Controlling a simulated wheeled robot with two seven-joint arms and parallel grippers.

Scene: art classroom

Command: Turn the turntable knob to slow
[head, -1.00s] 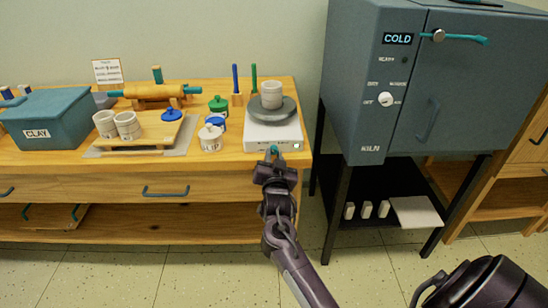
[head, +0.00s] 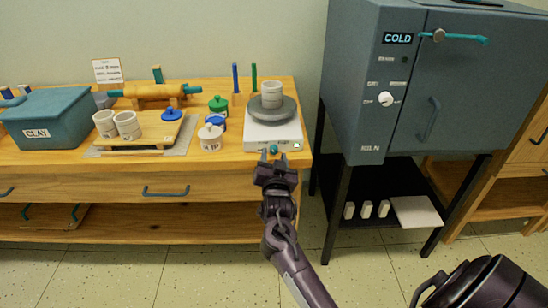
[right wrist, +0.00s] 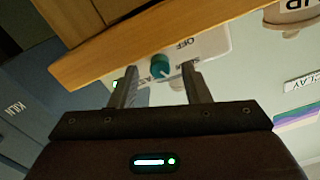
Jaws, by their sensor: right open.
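The turntable (head: 258,137) is a pale box with a dark round wheel (head: 284,109) on top, at the right end of the wooden bench. Its teal knob (head: 274,150) is on the front face; it also shows in the right wrist view (right wrist: 159,64). An "OFF" label is readable beside it; other lettering is partly hidden by a finger. I cannot clearly tell which label the knob points to. My right gripper (head: 274,157) is open in front of the knob, its fingers spread to either side, as the right wrist view shows (right wrist: 160,82). My left gripper is out of view.
A pale cup (head: 271,94) stands on the wheel. Lidded jars (head: 210,138) stand left of the turntable. The blue-grey kiln (head: 355,80) on its dark stand is close to the right. The bench front edge lies just below the knob.

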